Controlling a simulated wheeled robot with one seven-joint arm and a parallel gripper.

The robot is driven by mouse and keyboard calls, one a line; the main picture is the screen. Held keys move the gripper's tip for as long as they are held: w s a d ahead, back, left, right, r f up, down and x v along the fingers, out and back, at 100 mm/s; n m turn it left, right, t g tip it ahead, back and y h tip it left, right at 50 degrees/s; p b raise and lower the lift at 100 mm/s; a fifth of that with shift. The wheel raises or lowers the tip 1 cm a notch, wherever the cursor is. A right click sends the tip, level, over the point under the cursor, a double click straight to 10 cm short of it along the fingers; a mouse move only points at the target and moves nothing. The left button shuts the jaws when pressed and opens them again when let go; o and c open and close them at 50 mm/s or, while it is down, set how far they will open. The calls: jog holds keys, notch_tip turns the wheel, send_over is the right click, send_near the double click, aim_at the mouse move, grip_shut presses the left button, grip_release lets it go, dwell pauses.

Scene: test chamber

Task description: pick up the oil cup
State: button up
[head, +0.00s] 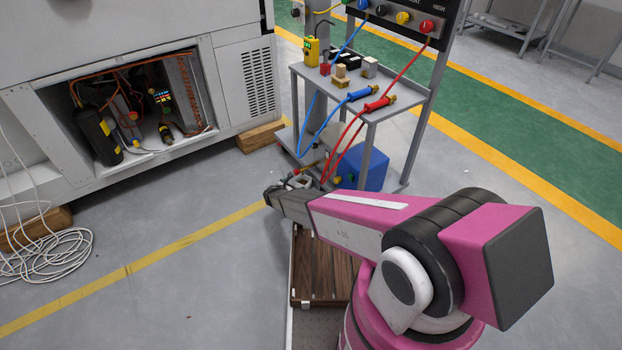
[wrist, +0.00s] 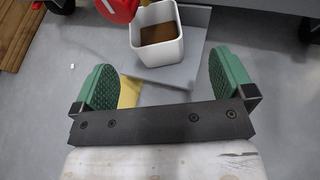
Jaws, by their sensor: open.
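The oil cup is a white, square, open-topped cup (wrist: 158,57) with brown liquid in it. In the wrist view it stands upright on a grey plate (wrist: 193,48) at the top middle. My gripper (wrist: 165,78) has two green ribbed pads spread wide apart, with nothing between them at the tips. The cup is beyond the pads, roughly in line with the gap, and touches neither. In the head view my gripper (head: 292,184) is low beside the blue box; I cannot clearly tell the cup from the gripper there.
A red part (wrist: 117,9) is beside the cup's upper left in the wrist view. A blue box (head: 361,167) and hoses lie under the grey test stand (head: 345,98). An open white cabinet (head: 222,80) stands left. Clear floor lies left of my arm.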

aim_at(307, 177)
jog(key=shift+n, duration=0.3)
jog(key=x, duration=1.1)
jog(key=shift+w+a+f, duration=0.25)
jog(key=shift+w+a, duration=0.05)
jog(key=c, duration=0.9)
jog(key=shift+r, duration=0.15)
